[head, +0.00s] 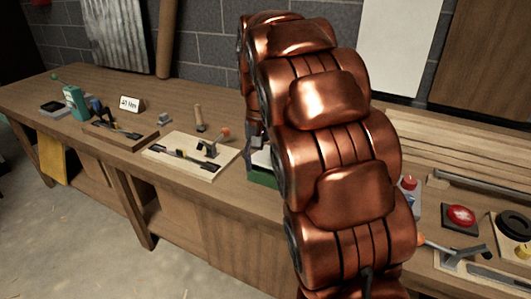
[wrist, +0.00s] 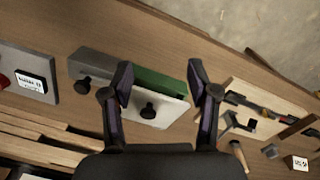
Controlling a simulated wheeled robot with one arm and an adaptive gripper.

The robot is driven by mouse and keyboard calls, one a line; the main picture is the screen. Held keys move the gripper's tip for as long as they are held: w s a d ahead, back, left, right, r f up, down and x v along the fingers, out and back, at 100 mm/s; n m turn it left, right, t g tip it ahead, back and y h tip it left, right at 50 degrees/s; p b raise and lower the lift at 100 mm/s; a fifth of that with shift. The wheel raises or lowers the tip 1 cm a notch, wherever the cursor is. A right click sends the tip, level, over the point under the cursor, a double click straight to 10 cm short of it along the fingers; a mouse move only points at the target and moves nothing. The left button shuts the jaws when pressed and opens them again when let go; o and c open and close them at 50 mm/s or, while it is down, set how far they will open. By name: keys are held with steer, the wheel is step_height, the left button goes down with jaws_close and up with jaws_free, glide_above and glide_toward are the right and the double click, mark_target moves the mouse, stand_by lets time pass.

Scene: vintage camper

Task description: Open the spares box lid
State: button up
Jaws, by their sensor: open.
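The spares box is most likely the green box (head: 262,175) at the bench's front edge in the head view, largely hidden behind my copper arm. In the wrist view its green side (wrist: 158,82) shows beside a pale lid plate (wrist: 172,110) with a black knob (wrist: 148,110). The lid looks closed, though its edges are partly covered by my fingers. My gripper (wrist: 158,73) is open and empty, with its fingers spread above the box. The knob appears between the fingers; whether they touch anything cannot be told.
A grey piece with another black knob (wrist: 83,83) adjoins the box on the left. A pale board with a clamp (head: 185,158) and a brown tray (head: 120,135) stand left on the bench. A red button (head: 460,216) is at the right. Wooden slats (wrist: 50,140) lie lower left.

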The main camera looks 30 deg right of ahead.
steer(key=s+a+f+n, duration=0.1)
steer(key=s+a, duration=0.3)
steer(key=s, duration=0.1)
steer(key=shift+s+a, duration=0.15)
steer(key=shift+s, duration=0.2)
